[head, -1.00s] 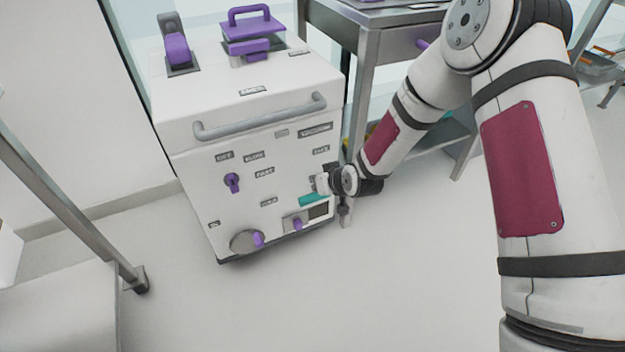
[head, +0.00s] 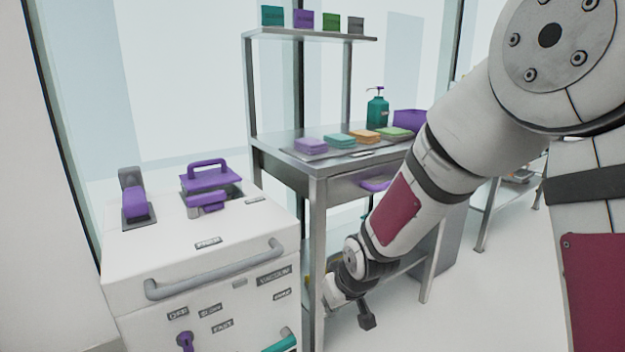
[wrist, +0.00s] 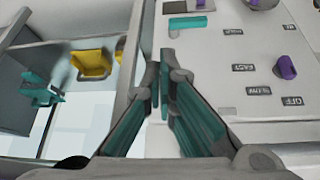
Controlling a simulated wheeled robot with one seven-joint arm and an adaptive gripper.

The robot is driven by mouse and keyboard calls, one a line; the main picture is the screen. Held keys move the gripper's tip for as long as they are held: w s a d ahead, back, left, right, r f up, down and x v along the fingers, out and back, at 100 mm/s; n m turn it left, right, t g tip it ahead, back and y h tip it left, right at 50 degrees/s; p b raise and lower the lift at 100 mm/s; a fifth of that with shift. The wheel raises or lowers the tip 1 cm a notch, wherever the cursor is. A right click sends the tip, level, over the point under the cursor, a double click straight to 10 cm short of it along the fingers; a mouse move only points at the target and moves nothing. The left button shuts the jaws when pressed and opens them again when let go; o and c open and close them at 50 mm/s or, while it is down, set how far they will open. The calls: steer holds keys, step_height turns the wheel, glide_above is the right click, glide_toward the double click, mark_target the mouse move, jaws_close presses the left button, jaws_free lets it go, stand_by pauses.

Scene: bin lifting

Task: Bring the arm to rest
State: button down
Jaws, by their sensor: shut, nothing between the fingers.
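My gripper (wrist: 163,80) is shut and empty in the wrist view, its teal-padded fingers together in front of the white machine. In the head view my arm reaches down from the upper right, and its wrist end is low, just right of the white machine (head: 200,240) and in front of the steel table's (head: 318,230) legs. The fingertips are hard to make out there. The machine's front panel also shows in the wrist view (wrist: 225,90), upside down, with purple knobs and a teal handle.
The steel table carries folded cloths (head: 352,138), a teal pump bottle (head: 377,108) and a purple bin (head: 409,121). A raised shelf (head: 310,34) above it holds several small boxes. A yellow container (wrist: 92,64) sits left of the fingers in the wrist view. Open floor lies at right.

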steer(key=s+d+r+m+g+h, duration=0.1)
steer(key=s+d+r+m, duration=0.1)
steer(key=s+d+r, duration=0.5)
steer(key=s+d+r+m+g+h, duration=0.15)
steer(key=s+d+r, duration=0.35)
steer(key=s, duration=0.5)
steer(key=s+d+r+m+g, duration=0.1)
steer(key=s+r, duration=0.2)
steer(key=s, duration=0.8)
steer(key=s+d+r+m+g, duration=0.1)
steer(key=s+d+r, duration=0.1)
steer(key=s, duration=0.8)
step_height(320, 180, up, 32)
steer(key=t+p, duration=0.3)
steer(key=p, duration=2.6)
steer(key=shift+s+f+p, duration=0.15)
steer(key=shift+s+p, duration=0.15)
steer(key=shift+p, duration=0.05)
